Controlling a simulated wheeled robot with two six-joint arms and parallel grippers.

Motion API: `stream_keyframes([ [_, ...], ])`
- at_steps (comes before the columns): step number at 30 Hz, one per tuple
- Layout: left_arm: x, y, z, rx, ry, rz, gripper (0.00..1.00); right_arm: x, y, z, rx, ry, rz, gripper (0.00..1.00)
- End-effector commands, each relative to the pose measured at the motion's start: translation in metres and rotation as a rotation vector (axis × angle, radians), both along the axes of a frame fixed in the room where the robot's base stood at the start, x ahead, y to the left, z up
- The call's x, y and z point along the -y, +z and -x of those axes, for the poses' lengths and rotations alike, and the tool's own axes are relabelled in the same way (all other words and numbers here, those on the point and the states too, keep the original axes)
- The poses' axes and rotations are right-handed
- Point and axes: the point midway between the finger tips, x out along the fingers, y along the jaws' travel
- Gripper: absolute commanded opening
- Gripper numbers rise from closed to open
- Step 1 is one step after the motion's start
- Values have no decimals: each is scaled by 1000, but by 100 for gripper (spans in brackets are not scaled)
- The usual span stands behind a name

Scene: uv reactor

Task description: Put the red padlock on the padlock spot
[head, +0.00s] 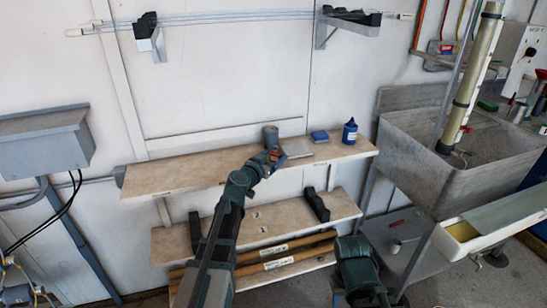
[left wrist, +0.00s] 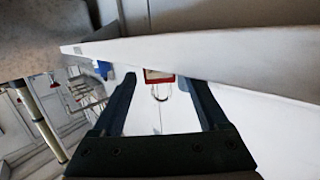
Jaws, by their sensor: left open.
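The red padlock (left wrist: 154,75) shows in the left wrist view with its metal shackle below its body in the picture. It lies in line with the gap between the fingers of my left gripper (left wrist: 158,82), which is open; whether the padlock is fully between the fingertips I cannot tell. In the head view, my left gripper (head: 274,155) is over the upper shelf (head: 185,173). A small reddish patch shows there, mostly covered by the gripper. I cannot make out the padlock spot for certain.
A grey cylinder (head: 270,134), a flat grey plate (head: 297,147), a blue box (head: 319,136) and a blue bottle (head: 350,132) stand close around the left gripper on the shelf. The shelf's left part is clear. A stone sink (head: 408,167) stands at right.

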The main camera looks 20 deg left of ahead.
Motion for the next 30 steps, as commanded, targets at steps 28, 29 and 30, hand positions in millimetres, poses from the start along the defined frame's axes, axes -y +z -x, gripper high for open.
stream_keyframes([
  [28,-23,17,115,0,0,0,77,0,17,0,0,0,0,50],
  [29,-23,17,115,0,0,0,77,0,17,0,0,0,0,50],
  [30,-23,17,115,0,0,0,77,0,17,0,0,0,0,50],
])
